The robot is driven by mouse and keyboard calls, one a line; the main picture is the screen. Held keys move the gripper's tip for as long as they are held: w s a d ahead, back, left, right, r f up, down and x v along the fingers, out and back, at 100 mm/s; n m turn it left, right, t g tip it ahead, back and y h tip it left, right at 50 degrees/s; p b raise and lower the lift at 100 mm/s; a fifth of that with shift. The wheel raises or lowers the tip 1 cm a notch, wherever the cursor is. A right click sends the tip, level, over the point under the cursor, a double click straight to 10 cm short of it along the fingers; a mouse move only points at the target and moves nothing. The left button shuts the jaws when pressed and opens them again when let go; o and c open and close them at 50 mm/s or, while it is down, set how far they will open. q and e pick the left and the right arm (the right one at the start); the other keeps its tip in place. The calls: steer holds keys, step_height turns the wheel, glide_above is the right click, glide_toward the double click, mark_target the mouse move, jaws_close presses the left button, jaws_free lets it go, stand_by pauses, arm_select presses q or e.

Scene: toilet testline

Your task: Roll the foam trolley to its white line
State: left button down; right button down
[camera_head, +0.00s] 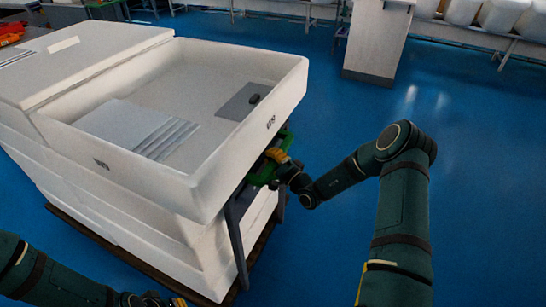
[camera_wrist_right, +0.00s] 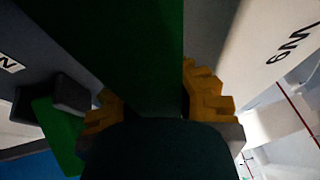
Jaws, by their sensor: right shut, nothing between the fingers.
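The foam trolley carries a stack of large white foam boxes (camera_head: 215,165) on a dark base (camera_head: 90,232). A grey upright post (camera_head: 236,245) stands at its right end, with a green handle piece (camera_head: 262,173) on it. My right gripper (camera_head: 277,157) is at this green piece, shut with nothing between its fingers. In the right wrist view its yellow fingers (camera_wrist_right: 160,100) show close under a dark green surface (camera_wrist_right: 125,45). My left gripper (camera_head: 172,301) is partly cut off at the bottom edge, beside the trolley's near side; its jaws are unclear. No white floor line shows.
Open blue floor (camera_head: 460,180) lies right of the trolley. A white cabinet (camera_head: 377,40) stands at the back. White bins (camera_head: 500,17) on a bench line the far right. Red objects (camera_head: 10,34) lie at the far left. A grey pad (camera_head: 240,103) lies in the top box.

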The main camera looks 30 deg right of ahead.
steer(key=shift+s+d+f, duration=0.15)
steer(key=shift+d+f, duration=0.1)
steer(key=shift+f, duration=0.25)
steer(key=c, duration=0.7)
jaws_free()
steer(key=shift+d, duration=0.2)
steer(key=shift+c, duration=0.2)
steer(key=shift+a+r, duration=0.1)
steer(key=shift+r, duration=0.1)
steer(key=v, duration=1.2)
steer(key=shift+a, duration=0.1)
